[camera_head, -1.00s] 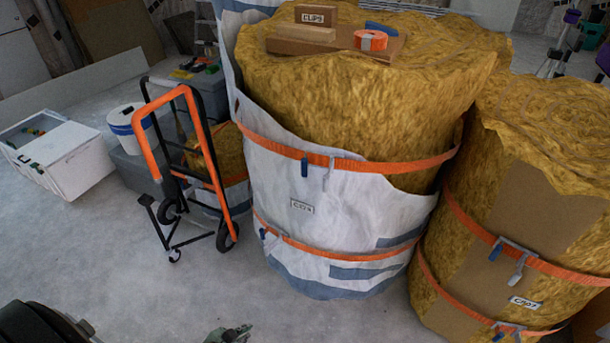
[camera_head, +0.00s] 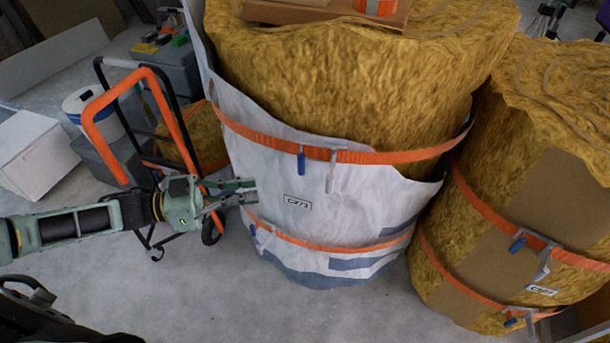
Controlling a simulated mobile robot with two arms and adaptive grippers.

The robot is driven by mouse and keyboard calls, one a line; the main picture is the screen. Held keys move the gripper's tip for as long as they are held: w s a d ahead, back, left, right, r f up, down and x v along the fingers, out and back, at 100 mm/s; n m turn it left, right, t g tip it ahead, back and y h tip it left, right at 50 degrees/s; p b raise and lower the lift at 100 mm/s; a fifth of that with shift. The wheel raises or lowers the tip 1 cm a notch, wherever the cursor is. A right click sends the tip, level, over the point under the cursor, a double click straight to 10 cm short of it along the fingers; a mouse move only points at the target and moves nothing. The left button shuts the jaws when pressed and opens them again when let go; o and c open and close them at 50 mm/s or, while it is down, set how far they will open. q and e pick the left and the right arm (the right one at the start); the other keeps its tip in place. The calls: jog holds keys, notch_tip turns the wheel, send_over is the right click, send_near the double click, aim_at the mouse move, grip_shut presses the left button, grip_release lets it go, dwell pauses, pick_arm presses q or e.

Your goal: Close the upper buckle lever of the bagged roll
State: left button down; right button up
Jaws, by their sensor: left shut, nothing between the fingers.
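The bagged roll (camera_head: 320,222) is a large yellow roll standing in a white bag with a small label. Its upper orange strap (camera_head: 262,138) carries a buckle with a blue part (camera_head: 301,160) and a pale grey lever (camera_head: 331,176) hanging down from the strap. A lower orange strap (camera_head: 325,245) has another buckle at its left end. My left gripper (camera_head: 248,191) comes in from the left, shut and empty, at the bag's left side. It is below and left of the upper buckle, apart from it. My right gripper is not in view.
A second strapped yellow roll (camera_head: 500,185) stands close on the right. A board (camera_head: 330,14) lies on top of the bagged roll. An orange-and-black hand truck (camera_head: 165,105) stands behind my left arm. Open floor (camera_head: 300,315) lies in front.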

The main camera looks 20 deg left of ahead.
pick_arm(q)
jog(key=p, duration=0.3)
send_near(331, 174)
jog(key=w+d+f, duration=0.3)
jog(key=d, duration=0.1)
jog(key=shift+w+d+f, duration=0.15)
jog(key=shift+w+d, duration=0.15)
jog(key=shift+d, duration=0.15)
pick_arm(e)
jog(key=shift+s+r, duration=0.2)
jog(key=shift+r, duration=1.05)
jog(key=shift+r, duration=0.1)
pick_arm(q)
jog(key=shift+s+d+n+t+y+p, duration=0.1)
jog(key=shift+d+n+t+y+p, duration=0.2)
jog(key=shift+n+t+y+p, duration=0.15)
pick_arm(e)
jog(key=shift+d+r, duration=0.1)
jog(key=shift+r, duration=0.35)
